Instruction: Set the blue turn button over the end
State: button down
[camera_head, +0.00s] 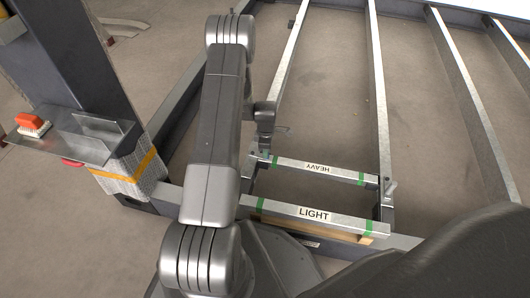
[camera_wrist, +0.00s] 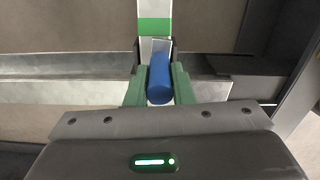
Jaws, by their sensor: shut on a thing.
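The blue turn button (camera_wrist: 160,78) shows in the wrist view as a short blue cylinder with a bare metal piece at its far end. My gripper (camera_wrist: 158,88) has its two green fingers shut on the blue part, one on each side. Just beyond it is the end of a metal bar with a green band (camera_wrist: 154,25). In the head view, my gripper (camera_head: 265,143) is at the left end of the bar labelled HEAVY (camera_head: 318,168). The button is too small there to tell how it sits against the bar end.
A bar labelled LIGHT (camera_head: 313,213) lies nearer, with a wooden strip (camera_head: 325,232) below it. A grey lever-like part (camera_head: 391,188) stands at the right end of the HEAVY bar. Long metal rails (camera_head: 375,90) run away behind. A shelf (camera_head: 85,138) holds an orange-handled brush (camera_head: 32,124).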

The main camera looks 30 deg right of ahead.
jog(key=shift+w+d+n, duration=0.15)
jog(key=shift+w+n, duration=0.1)
jog(key=shift+n, duration=0.05)
dwell(0.4)
jog(key=c, duration=1.3)
grip_release()
jog(key=shift+o, duration=0.2)
notch_tip(320, 180, up, 14)
jog(key=p, duration=0.5)
jog(key=shift+f, duration=0.15)
notch_tip(320, 180, down, 14)
jog(key=b, duration=0.5)
jog(key=shift+s, duration=0.1)
